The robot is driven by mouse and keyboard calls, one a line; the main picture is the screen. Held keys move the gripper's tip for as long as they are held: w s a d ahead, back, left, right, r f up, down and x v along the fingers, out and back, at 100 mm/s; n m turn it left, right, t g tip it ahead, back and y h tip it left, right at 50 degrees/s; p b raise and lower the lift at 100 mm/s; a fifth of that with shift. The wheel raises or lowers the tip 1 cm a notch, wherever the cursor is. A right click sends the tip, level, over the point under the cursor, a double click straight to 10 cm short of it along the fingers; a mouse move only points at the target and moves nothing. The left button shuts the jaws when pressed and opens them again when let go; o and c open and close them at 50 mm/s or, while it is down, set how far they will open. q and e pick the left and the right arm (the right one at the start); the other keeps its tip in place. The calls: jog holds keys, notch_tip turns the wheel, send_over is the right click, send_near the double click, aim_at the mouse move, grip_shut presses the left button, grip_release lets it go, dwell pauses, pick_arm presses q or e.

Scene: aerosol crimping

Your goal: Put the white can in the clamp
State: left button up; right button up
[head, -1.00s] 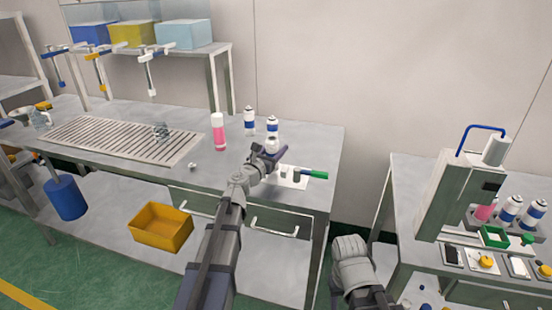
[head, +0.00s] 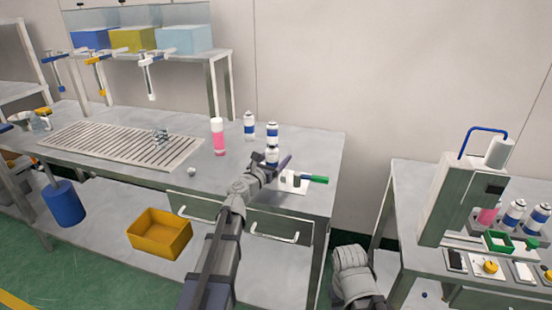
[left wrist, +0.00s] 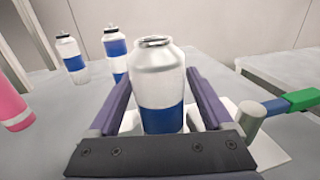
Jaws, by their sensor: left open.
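A white can with a blue lower band (head: 271,154) stands upright at the right end of the left table. In the left wrist view this can (left wrist: 161,85) is between the spread purple fingers of my open left gripper (head: 274,164), with small gaps at its sides. Its base is hidden behind the gripper body. The clamp (head: 294,181), a white plate with pale blocks and a green handle, lies close to the right of the gripper. The green handle shows in the left wrist view (left wrist: 300,99). I cannot tell whether the can is in the clamp.
Two more white-and-blue cans (head: 249,126) (head: 272,133) and a pink can (head: 218,136) stand close behind and left. A slatted grate (head: 100,148) lies further left. A crimping machine (head: 462,200) stands on the separate right table, across a gap.

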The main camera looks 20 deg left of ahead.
pick_arm(q)
jog(key=shift+r, duration=0.15)
jog(key=shift+s, duration=0.3)
jog(key=v, duration=1.1)
jog(key=shift+s+a, duration=0.15)
jog(key=shift+s, duration=0.05)
dwell(0.5)
